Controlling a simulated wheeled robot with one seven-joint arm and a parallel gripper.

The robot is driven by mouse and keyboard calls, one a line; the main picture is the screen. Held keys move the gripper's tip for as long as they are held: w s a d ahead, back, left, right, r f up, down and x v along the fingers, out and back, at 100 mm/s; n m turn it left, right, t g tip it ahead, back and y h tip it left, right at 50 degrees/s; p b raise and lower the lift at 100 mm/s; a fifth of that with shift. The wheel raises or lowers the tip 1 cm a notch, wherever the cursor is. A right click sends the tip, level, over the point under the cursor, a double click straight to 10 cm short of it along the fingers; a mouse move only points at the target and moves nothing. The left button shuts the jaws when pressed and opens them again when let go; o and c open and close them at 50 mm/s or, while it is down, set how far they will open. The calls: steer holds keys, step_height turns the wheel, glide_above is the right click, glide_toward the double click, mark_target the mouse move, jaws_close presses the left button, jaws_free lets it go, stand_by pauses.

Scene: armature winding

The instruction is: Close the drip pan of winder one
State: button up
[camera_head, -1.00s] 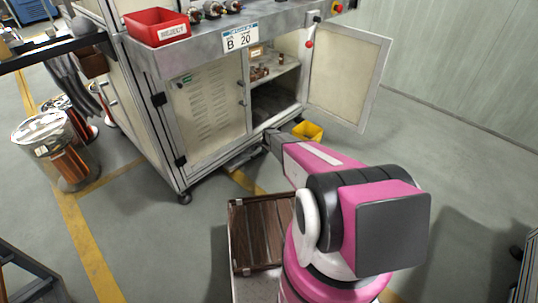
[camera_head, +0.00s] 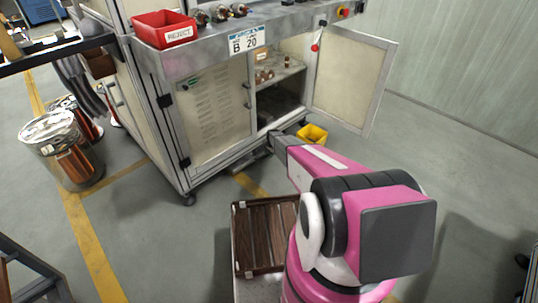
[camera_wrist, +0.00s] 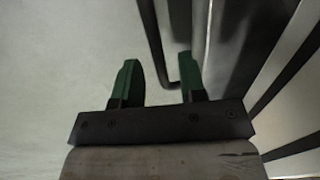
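In the head view the winder cabinet labelled B 20 (camera_head: 212,120) stands with its right door open. A flat grey pan-like edge (camera_head: 250,162) shows low under its front, partly hidden; I cannot tell how far it sticks out. My gripper (camera_head: 274,142) reaches low to the cabinet front, just right of that edge. In the wrist view my gripper (camera_wrist: 158,66) has its two green fingers apart. A thin dark bent bar (camera_wrist: 153,42) runs down between them and hooks toward the right finger. I cannot tell whether it touches that finger.
A yellow bin (camera_head: 312,134) stands on the floor by the opening. A brown slatted crate (camera_head: 262,236) lies near my base. A copper-filled drum (camera_head: 62,150) stands at left.

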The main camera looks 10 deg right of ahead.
step_height(320, 180, up, 10)
steer(key=s+d, duration=0.1)
steer(key=shift+s, duration=0.3)
